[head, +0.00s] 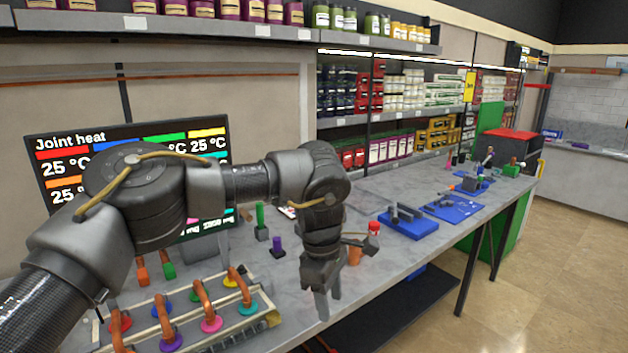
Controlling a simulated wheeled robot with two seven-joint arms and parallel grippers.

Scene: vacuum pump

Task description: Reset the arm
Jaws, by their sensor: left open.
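My left arm reaches in from the lower left and bends across the workbench (390,285). Its elbow stands in front of the screen and hides part of it. My left gripper (328,303) hangs fingers down at the bench's front edge. It is open, with nothing seen between its fingers. My right gripper is not in view.
A screen (70,135) reads "Joint heat" and 25 °C. A rack with copper pipes and coloured discs (212,323) stands left of my gripper. A red-topped part (374,229) is close on the right. Blue trays (408,226) lie farther right. Floor (540,270) is clear at right.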

